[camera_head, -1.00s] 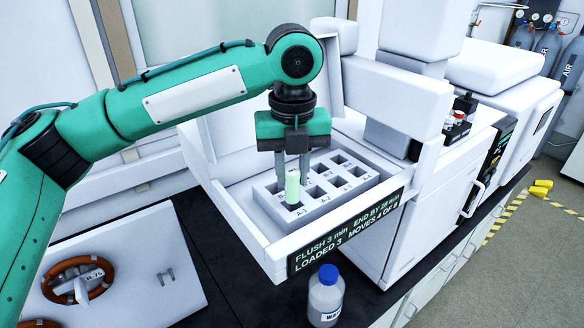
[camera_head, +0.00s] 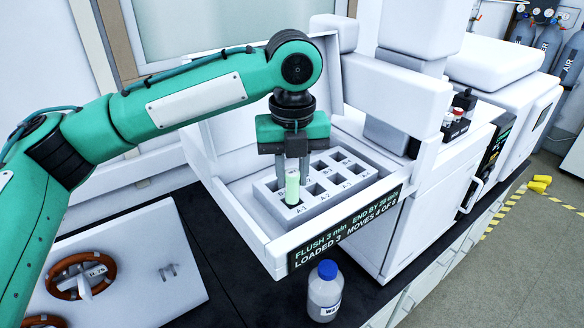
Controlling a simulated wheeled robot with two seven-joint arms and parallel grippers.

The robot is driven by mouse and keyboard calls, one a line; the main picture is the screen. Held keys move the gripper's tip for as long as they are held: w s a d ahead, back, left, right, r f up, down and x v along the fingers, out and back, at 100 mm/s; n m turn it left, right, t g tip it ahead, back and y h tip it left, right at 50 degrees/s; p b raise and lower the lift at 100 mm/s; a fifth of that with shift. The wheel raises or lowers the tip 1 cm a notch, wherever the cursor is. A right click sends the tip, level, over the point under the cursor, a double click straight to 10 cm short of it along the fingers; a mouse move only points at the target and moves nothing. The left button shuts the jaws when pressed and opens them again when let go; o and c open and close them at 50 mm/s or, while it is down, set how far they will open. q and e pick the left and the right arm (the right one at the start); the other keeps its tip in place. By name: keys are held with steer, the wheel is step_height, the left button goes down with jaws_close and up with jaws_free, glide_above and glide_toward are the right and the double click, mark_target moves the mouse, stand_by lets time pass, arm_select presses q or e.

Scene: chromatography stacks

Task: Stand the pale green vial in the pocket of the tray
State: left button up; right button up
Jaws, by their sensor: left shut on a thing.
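The pale green vial (camera_head: 292,187) stands upright at the front-left pocket of the grey tray (camera_head: 318,207), the one labelled A-1. Its lower end is hidden inside or behind the pocket's edge; I cannot tell how deep it sits. My left gripper (camera_head: 292,170) points straight down from above, with its fingers shut on the top of the vial. The other tray pockets that I can see look empty. My right gripper does not show.
The tray lies in an open white drawer (camera_head: 250,235) with a display on its front. A blue-capped bottle (camera_head: 325,290) stands on the black bench before it. A white instrument arm (camera_head: 395,95) overhangs at the right. Small vials (camera_head: 452,122) stand farther right.

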mark_target(292, 186)
arm_select(q)
steer(key=shift+f, duration=0.95)
steer(key=shift+f, duration=0.1)
steer(key=shift+f, duration=0.5)
steer(key=o, duration=1.5)
steer(key=shift+c, duration=0.2)
steer(key=shift+r, duration=0.1)
